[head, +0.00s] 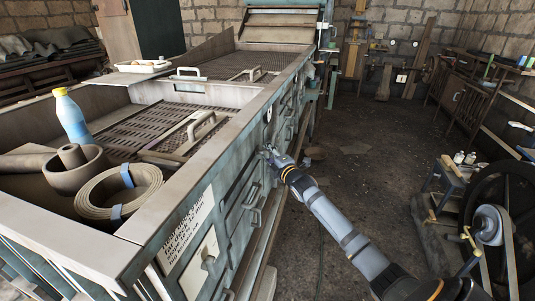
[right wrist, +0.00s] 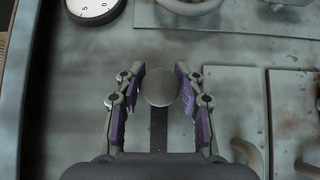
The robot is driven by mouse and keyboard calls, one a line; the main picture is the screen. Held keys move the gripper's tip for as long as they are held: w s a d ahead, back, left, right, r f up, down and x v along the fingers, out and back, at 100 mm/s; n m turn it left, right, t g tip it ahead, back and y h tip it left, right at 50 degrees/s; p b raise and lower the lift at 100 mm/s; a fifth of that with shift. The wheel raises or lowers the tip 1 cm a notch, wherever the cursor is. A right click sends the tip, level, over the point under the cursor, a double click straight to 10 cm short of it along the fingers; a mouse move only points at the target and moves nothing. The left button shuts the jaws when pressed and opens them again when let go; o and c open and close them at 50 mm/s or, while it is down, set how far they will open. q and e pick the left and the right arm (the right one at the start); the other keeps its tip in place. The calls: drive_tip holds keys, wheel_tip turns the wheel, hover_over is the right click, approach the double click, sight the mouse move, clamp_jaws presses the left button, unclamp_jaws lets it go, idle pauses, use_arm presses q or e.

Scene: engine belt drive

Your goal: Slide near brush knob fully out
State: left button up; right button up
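The brush knob (right wrist: 160,87) is a round pale grey disc on the machine's side panel, above a dark vertical slot (right wrist: 159,128) in the right wrist view. My right gripper (right wrist: 161,75) has a purple-padded finger on each side of the knob, and both fingers look to touch its rim. In the head view my right gripper (head: 270,152) is against the machine's long side panel and covers the knob. I cannot see the knob's shaft or how far it stands out. My left gripper is not in view.
A white dial (right wrist: 95,6) is at the upper left in the wrist view. Small doors with handles (right wrist: 247,150) are at the right.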

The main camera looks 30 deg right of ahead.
drive_tip(key=shift+o, duration=1.4)
drive_tip(key=shift+d, duration=0.15)
drive_tip(key=shift+s+f, duration=0.1)
drive_tip(key=shift+s, duration=0.45)
drive_tip(key=s+a, duration=0.1)
drive_tip(key=s, duration=1)
